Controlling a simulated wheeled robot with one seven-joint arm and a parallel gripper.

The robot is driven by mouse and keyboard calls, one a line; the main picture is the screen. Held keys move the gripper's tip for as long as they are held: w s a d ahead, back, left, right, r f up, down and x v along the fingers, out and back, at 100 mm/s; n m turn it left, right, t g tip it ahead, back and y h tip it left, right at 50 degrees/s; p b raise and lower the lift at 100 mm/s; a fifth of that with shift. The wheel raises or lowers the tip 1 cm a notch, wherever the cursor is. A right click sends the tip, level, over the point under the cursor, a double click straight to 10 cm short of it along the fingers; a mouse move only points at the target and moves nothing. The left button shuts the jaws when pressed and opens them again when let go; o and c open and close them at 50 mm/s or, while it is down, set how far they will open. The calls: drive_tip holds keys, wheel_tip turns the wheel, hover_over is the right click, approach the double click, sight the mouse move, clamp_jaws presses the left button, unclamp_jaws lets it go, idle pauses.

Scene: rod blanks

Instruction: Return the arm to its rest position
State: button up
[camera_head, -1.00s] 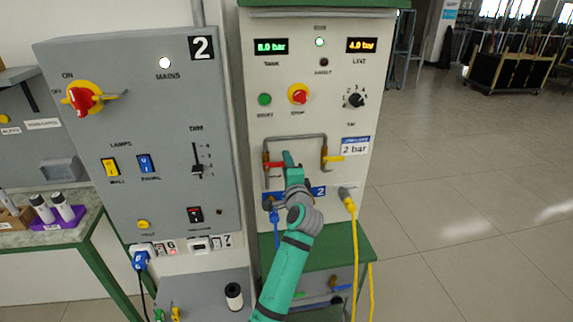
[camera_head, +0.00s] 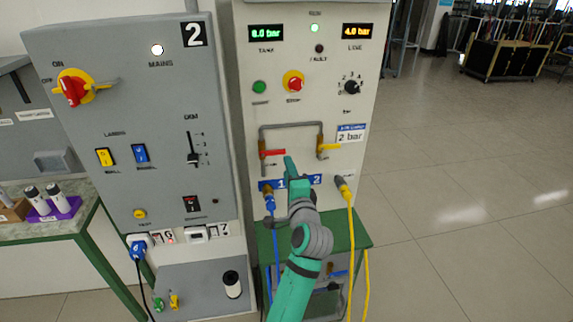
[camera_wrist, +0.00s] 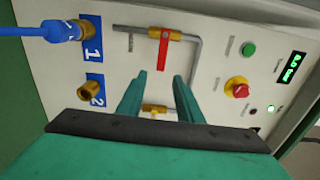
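My gripper (camera_head: 289,162) is teal and in front of the white pressure panel (camera_head: 303,95), below the red lever (camera_head: 272,152). In the wrist view its two fingers (camera_wrist: 158,80) are apart with nothing held between them. The red lever also shows in the wrist view (camera_wrist: 163,52), beyond the fingertips. My arm reaches up to the panel from the bottom of the head view.
A yellow lever (camera_head: 328,147) sits right of the red one. A blue hose (camera_head: 276,235) and a yellow hose (camera_head: 351,235) hang from the panel. A grey switch cabinet (camera_head: 115,115) stands left. Open floor (camera_head: 455,220) lies right.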

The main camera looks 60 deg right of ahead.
drive_tip(key=shift+s+a, duration=0.2)
idle(0.5)
drive_tip(key=s+a+f+n+t+y, duration=0.1)
drive_tip(key=s+a+f+n+y, duration=0.15)
drive_tip(key=a+f+n, duration=1.05)
drive_tip(key=s+a+f+n+t+y, duration=0.1)
drive_tip(key=s+a+f+n+y, duration=0.2)
drive_tip(key=a+f, duration=1.1)
drive_tip(key=s+a+r+n+y, duration=0.1)
drive_tip(key=s+a+n+y, duration=0.1)
drive_tip(key=s+a, duration=0.4)
drive_tip(key=s+a+r+n+y, duration=0.1)
drive_tip(key=s+a+n+y, duration=0.2)
drive_tip(key=a, duration=1.1)
drive_tip(key=s+a+r+n+y, duration=0.1)
drive_tip(key=s+a+n+y, duration=0.1)
drive_tip(key=s+a+n, duration=0.4)
drive_tip(key=s+a, duration=0.4)
drive_tip(key=s, duration=0.1)
drive_tip(key=shift+t, duration=0.3)
